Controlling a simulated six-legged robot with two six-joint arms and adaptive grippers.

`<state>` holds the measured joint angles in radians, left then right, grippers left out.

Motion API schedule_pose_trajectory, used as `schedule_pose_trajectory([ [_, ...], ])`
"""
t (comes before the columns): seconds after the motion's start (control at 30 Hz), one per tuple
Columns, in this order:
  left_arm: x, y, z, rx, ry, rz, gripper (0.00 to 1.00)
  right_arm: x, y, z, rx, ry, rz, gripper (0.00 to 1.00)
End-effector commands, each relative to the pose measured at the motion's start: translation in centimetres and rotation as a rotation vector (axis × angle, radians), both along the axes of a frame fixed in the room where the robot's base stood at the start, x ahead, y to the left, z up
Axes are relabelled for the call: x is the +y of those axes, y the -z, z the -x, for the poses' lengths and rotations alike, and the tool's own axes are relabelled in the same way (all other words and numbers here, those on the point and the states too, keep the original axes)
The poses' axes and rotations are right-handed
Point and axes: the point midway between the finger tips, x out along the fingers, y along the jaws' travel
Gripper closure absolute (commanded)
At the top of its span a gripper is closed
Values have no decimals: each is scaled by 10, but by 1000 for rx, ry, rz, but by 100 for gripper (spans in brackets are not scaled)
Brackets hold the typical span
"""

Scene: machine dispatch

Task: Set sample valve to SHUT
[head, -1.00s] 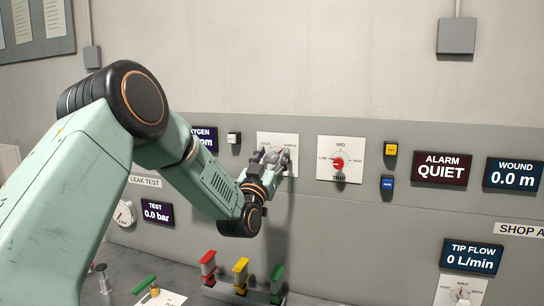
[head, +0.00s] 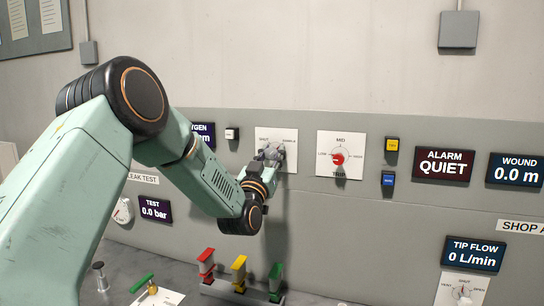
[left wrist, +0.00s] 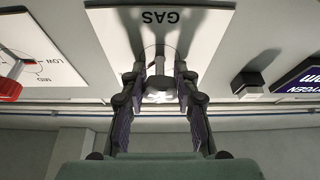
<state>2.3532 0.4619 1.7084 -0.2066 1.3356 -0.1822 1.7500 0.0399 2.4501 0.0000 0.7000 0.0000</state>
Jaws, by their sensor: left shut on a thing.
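The sample valve is a dial on a white plate (head: 290,164) on the grey wall panel. In the head view its upper corners carry small labels that seem to read SHUT and SAMPLE. In the left wrist view the plate (left wrist: 110,40) shows upside down with the word GAS. My left gripper (head: 271,153) is at the dial, its fingers shut on the valve's knob (left wrist: 159,68). The fingers hide most of the knob in the head view, so I cannot tell its setting. My right gripper is not in view.
A red TRIP dial (head: 338,158) is on the plate to the right, with yellow (head: 392,145) and blue (head: 388,180) buttons beside it. A white button (head: 232,134) is close on the left. Red, yellow and green levers (head: 239,272) stand below my left wrist.

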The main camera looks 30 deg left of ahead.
Motion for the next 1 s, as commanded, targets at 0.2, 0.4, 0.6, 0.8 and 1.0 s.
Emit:
schedule_pose_trajectory([
  [0.2, -1, 1, 1, -34, 0, 114, 100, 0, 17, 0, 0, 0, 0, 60],
  [0.4, -1, 1, 1, -77, 0, 284, 100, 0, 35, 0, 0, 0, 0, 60],
  [0.6, 0, 1, 1, -122, -2, 470, 100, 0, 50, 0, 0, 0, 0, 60],
  [0.8, 1, 0, 1, -166, -4, 657, 100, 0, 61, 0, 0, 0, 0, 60],
  [1.0, 1, 0, 1, -210, -5, 843, 100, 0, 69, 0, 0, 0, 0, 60],
])
